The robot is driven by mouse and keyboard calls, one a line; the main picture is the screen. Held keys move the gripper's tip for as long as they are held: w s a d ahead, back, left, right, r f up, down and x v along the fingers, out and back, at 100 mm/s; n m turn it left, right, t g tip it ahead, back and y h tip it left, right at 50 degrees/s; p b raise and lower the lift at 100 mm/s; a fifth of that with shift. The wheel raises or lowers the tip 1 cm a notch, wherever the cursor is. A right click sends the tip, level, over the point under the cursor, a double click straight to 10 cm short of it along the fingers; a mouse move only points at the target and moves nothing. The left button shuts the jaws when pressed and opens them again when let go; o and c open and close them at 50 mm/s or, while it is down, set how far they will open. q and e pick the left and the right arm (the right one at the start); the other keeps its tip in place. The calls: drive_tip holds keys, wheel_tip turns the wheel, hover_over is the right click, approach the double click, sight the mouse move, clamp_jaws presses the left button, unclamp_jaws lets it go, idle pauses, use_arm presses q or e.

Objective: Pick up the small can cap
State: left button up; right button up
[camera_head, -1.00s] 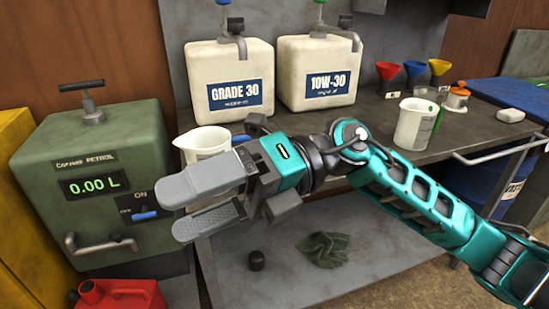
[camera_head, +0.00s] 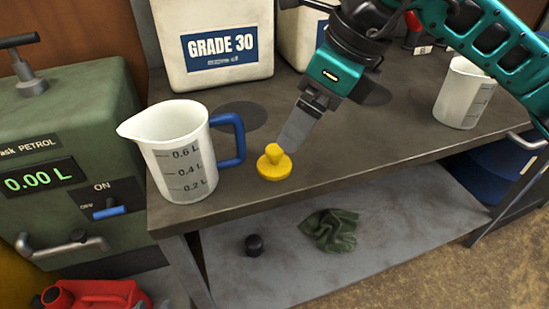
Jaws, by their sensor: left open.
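A small yellow cap (camera_head: 274,165) with a raised grip on top lies on the workbench near its front edge, right of the measuring jug. My left gripper (camera_head: 287,146) points down at the cap from the upper right, its jaws open. Its fingers line up in this view, so only one shows clearly. The tip overlaps the cap's grip in the picture; I cannot tell whether they touch. A small black cylindrical piece (camera_head: 254,245), perhaps another cap, sits on the lower shelf. My right gripper is not in view.
A measuring jug (camera_head: 180,155) with a blue handle stands close left of the yellow cap. A GRADE 30 container (camera_head: 212,45) stands behind. A white beaker (camera_head: 463,95) is at right. A red can (camera_head: 95,294) is lower left.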

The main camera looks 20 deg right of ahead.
sight(278, 149)
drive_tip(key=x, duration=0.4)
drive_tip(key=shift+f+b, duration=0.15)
drive_tip(key=shift+b, duration=0.15)
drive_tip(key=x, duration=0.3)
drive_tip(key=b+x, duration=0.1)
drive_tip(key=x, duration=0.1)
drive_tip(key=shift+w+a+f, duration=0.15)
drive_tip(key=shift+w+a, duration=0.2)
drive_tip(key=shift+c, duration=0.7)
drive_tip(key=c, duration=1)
